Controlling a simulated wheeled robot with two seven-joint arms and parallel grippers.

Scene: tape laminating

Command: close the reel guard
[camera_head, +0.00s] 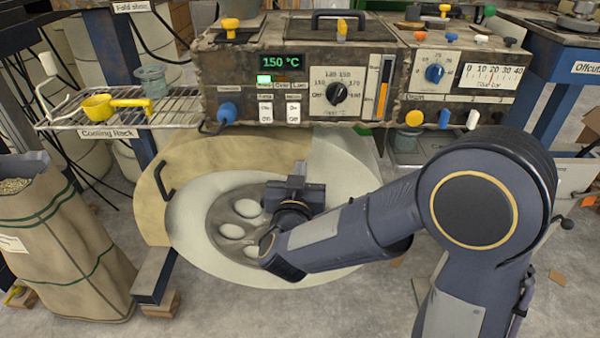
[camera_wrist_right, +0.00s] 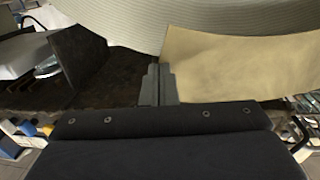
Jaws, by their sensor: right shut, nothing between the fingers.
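The reel guard (camera_head: 152,208) is a tan, rounded panel with a black handle (camera_head: 163,180) at its left. It shows behind and left of the white reel (camera_head: 190,235), whose front face is uncovered. My right gripper (camera_head: 297,181) is in front of the reel, apart from the handle; its fingertips are hard to make out there. In the right wrist view, its fingers (camera_wrist_right: 157,84) are shut and empty. A tan panel (camera_wrist_right: 240,65), which looks like the guard, is beside them, and a pale ribbed surface is above. Contact cannot be told. My left gripper is out of view.
The control box (camera_head: 300,70) with a dial and switches stands above the reel. A wire cooling rack (camera_head: 120,118) with a yellow scoop is at the left. A sack (camera_head: 65,240) stands at the lower left. My right arm hides the reel's right side.

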